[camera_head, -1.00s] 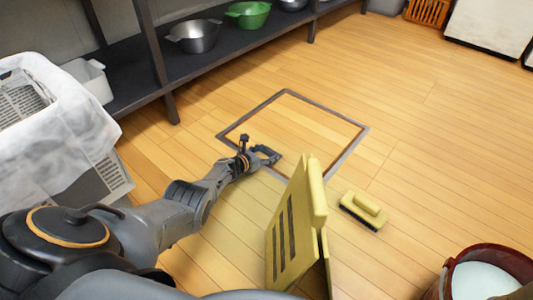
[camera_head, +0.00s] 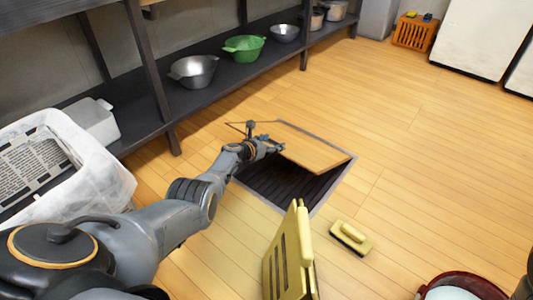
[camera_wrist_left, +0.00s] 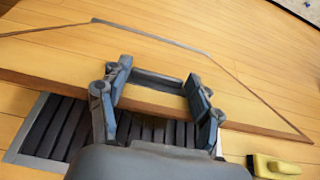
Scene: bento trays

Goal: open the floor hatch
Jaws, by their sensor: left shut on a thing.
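The floor hatch's wooden panel (camera_head: 308,148) is tilted up along its near edge, and a dark slatted opening (camera_head: 285,183) shows below it inside a grey frame. My left gripper (camera_head: 272,147) is at the panel's raised edge, toward its left end. In the left wrist view, the fingers of my left gripper (camera_wrist_left: 158,100) straddle the edge of the hatch panel (camera_wrist_left: 75,62) and are shut on it. The grey frame (camera_wrist_left: 25,128) and dark slats show under the panel. My right gripper is not in view.
A yellow folding sign (camera_head: 290,255) stands near the hatch, with a yellow-handled brush (camera_head: 350,238) beside it. A red bucket (camera_head: 462,288) is at the lower right. A dark shelf (camera_head: 220,88) with bowls runs behind. A white-lined basket (camera_head: 105,180) is at left.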

